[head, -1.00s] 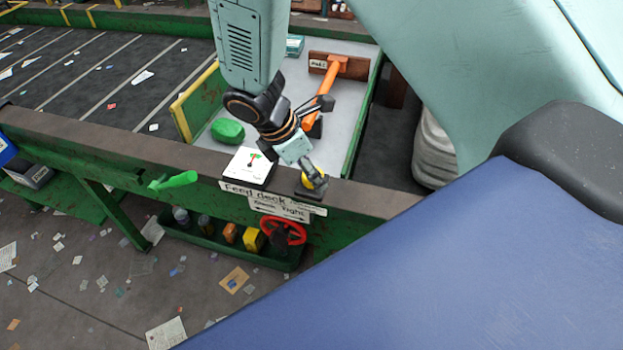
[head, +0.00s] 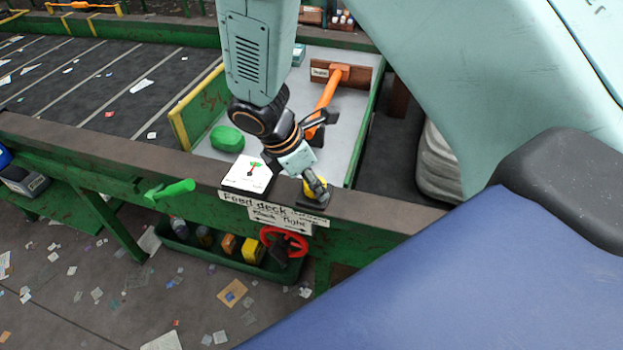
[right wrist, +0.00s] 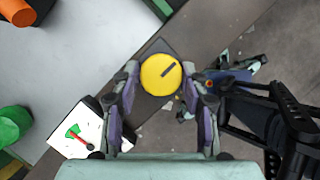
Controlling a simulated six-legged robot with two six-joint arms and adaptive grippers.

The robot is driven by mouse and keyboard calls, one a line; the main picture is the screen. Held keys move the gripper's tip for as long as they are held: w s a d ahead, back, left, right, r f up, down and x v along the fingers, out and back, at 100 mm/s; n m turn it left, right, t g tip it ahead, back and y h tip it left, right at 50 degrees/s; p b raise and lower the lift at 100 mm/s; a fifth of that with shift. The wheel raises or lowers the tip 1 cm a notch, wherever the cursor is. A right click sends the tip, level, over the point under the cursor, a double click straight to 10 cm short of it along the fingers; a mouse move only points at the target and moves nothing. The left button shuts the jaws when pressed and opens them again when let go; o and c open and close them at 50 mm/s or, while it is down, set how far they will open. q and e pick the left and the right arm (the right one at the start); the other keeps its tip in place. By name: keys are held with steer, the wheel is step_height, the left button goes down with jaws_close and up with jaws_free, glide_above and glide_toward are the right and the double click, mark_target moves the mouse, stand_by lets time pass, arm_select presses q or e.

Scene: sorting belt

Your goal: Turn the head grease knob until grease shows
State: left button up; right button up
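The yellow knob (head: 322,184) sits on a dark square base on the green frame's brown top rail. My left gripper is not in the head view. I see no clear grease.
A "Feed deck" sign (head: 262,203) and a red handwheel (head: 284,241) are below the rail. A green handle (head: 170,189) sticks out to the left. Behind the rail are a green lump (head: 227,138) and an orange-handled tool (head: 328,88) on a grey deck. A striped belt (head: 100,85) lies left.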

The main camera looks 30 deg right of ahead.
steer(key=shift+s+r, duration=0.1)
steer(key=shift+s, duration=0.05)
steer(key=shift+c, duration=2.7)
steer(key=shift+r+m+g+p, duration=0.1)
steer(key=shift+m+g+p, duration=0.3)
steer(key=shift+m+p, duration=0.55)
steer(key=m, duration=0.1)
steer(key=m+g+p, duration=0.1)
steer(key=shift+w+m+y, duration=0.2)
steer(key=shift+m+y, duration=0.1)
steer(key=shift+m, duration=0.05)
steer(key=shift+d+m+g+p, duration=0.1)
steer(key=shift+m+g+p, duration=0.3)
steer(key=shift+m+p, duration=0.55)
steer(key=shift+m+g+y, duration=0.3)
steer(key=shift+m+y, duration=0.3)
steer(key=shift+m, duration=1.15)
